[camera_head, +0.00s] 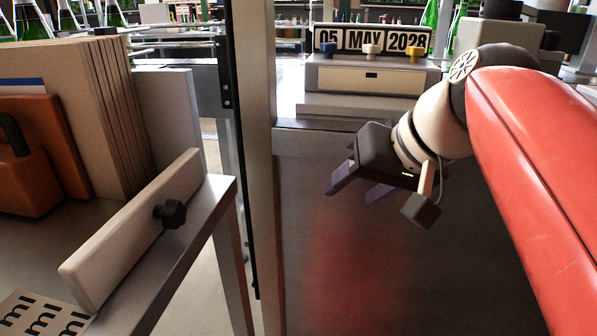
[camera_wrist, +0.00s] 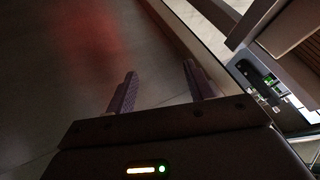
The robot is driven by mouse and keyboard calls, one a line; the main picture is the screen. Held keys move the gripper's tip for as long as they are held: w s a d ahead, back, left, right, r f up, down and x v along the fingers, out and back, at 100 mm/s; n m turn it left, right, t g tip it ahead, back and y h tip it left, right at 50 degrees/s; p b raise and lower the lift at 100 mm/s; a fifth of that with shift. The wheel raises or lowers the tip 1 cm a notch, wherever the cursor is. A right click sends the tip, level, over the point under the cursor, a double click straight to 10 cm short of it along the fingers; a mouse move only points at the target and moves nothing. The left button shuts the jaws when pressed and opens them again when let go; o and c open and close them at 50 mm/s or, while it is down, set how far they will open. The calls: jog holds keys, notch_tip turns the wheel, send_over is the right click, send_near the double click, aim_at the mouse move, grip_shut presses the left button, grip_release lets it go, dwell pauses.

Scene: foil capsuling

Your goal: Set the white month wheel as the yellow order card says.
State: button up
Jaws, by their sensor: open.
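The date display (camera_head: 371,40) at the back of the head view reads 05 MAY 2028. A white knob (camera_head: 372,50) sits under MAY, between a blue knob (camera_head: 328,48) and a yellow knob (camera_head: 415,54); it appears to be the white month wheel. I cannot make out a yellow order card in either view. My gripper (camera_head: 355,191) is open and empty, in front of and below the display unit, clear of the knobs. Its two purple-grey fingers also show apart in the wrist view (camera_wrist: 160,74), with nothing between them.
A grey upright post (camera_head: 252,150) stands left of my gripper. A metal table (camera_head: 225,195) with a pale rail, a black knob and cardboard sheets (camera_head: 75,75) is at left. The display unit stands on a pale base (camera_head: 360,107). A dark, bare surface lies below my gripper.

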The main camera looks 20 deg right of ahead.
jog(key=shift+a+f, duration=0.25)
jog(key=shift+f, duration=0.35)
